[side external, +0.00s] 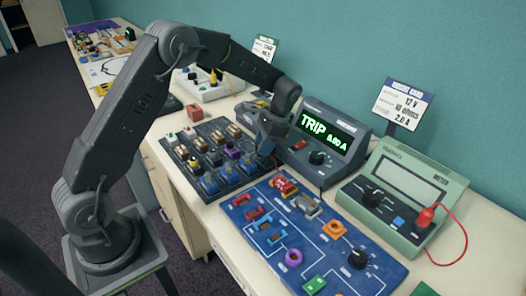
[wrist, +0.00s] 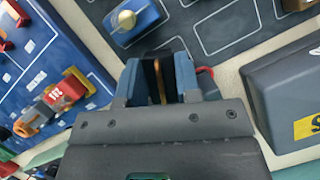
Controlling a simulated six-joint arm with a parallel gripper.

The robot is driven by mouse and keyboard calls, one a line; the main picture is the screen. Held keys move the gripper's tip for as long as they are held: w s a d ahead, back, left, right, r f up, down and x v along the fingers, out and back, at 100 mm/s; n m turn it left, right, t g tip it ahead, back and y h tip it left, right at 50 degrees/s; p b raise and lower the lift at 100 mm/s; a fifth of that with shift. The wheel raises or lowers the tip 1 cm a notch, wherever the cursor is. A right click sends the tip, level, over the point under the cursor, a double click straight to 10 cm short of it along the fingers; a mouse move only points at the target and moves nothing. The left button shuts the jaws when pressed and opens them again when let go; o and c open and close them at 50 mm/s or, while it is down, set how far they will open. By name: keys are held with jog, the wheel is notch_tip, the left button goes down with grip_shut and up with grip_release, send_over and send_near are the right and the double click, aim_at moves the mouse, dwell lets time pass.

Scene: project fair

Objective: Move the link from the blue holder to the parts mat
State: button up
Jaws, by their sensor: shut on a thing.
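My gripper (wrist: 160,68) is shut on a thin copper-brown piece (wrist: 160,88), which looks like the link; the jaws hide most of it. In the side view my gripper (side external: 268,152) is at the right edge of the dark parts mat (wrist: 215,30), in front of the power supply; the piece cannot be made out there. The mat, with white outlined boxes, also shows in the side view (side external: 221,190). A blue holder (wrist: 122,32) with a round pale-gold top lies on the mat, beyond and left of the jaws. I cannot tell which holder the link came from.
The blue circuit board (side external: 330,262) lies right of the mat with several coloured parts. The power supply (side external: 340,125) reading TRIP stands behind, the green meter (side external: 405,185) to its right. A red lead with a plug (side external: 425,216) hangs off the meter.

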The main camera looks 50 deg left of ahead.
jog(key=shift+f, duration=1.2)
jog(key=shift+f, duration=0.15)
jog(key=o, duration=0.9)
